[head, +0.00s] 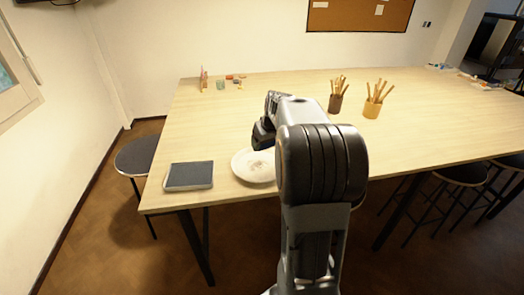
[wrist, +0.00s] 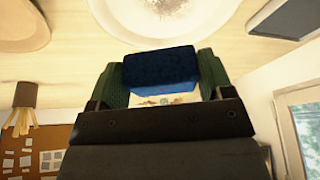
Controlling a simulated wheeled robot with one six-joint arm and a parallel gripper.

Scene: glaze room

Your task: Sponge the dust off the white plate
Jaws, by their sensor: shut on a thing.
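The white plate (head: 241,170) lies on the table near its front edge, partly hidden by my arm in the head view. In the wrist view, only part of the plate (wrist: 165,18) shows at the top, with greyish-brown dust on its middle. My gripper (wrist: 160,76) is shut on a blue sponge (wrist: 160,62), held between its two green fingers. In the head view my gripper (head: 263,137) is over the plate's far side, and the sponge is hidden there. I cannot tell whether the sponge touches the plate.
A dark-topped tray (head: 189,176) lies left of the plate. A dark cup (head: 336,103) and a yellow cup (head: 372,110) hold wooden tools farther back. Small items, including a greenish cup (head: 221,85), stand at the back left. A round wooden disc (wrist: 20,25) shows in the wrist view.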

